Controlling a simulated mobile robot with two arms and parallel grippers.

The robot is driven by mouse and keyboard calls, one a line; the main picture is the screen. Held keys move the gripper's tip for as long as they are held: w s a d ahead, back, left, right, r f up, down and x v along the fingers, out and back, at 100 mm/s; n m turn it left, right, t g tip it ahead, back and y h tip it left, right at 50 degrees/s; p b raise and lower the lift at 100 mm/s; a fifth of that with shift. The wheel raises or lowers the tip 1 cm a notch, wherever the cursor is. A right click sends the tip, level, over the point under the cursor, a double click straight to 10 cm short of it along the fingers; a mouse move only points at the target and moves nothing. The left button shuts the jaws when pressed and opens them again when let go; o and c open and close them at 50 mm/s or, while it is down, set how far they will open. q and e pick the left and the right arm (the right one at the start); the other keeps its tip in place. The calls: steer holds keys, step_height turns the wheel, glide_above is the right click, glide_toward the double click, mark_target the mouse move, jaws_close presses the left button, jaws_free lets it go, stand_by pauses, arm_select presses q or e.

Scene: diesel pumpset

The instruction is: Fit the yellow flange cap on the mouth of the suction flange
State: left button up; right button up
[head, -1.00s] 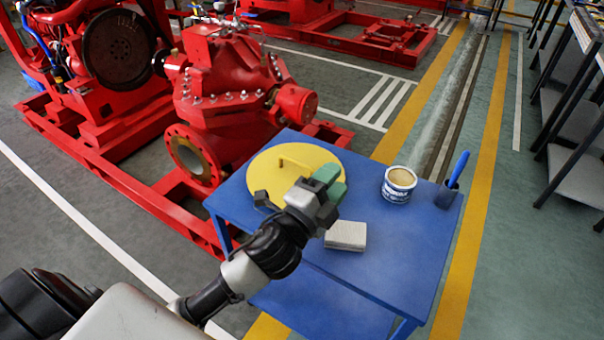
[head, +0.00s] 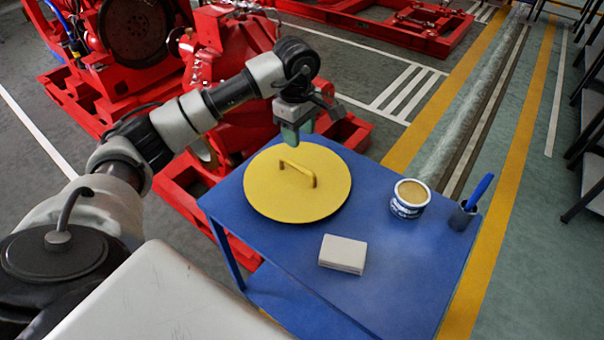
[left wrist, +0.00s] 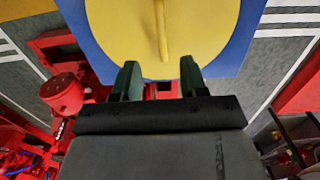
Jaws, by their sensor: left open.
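The yellow flange cap (head: 265,197) lies flat on the blue table, with its bar handle (head: 299,172) on top. It also shows in the left wrist view (left wrist: 205,35), with the handle above and between the fingers. My left gripper (head: 297,138) points down above the cap's far edge, short of the handle. Its green fingers (left wrist: 159,75) are apart with nothing between them. The suction flange (head: 203,150) on the red pump is mostly hidden behind my left arm. My right gripper is not in view.
The blue table (head: 385,270) also holds a white block (head: 342,254), an open tub (head: 409,198) and a holder with a blue-handled tool (head: 470,205). The red pump (head: 235,110) stands just behind the table.

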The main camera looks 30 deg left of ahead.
mark_target(297, 164)
arm_select(q)
steer(key=shift+a+f, duration=0.25)
steer(key=shift+a, duration=0.1)
step_height(297, 164, down, 10)
steer(key=shift+r, duration=0.1)
steer(key=shift+c, duration=0.4)
jaws_close()
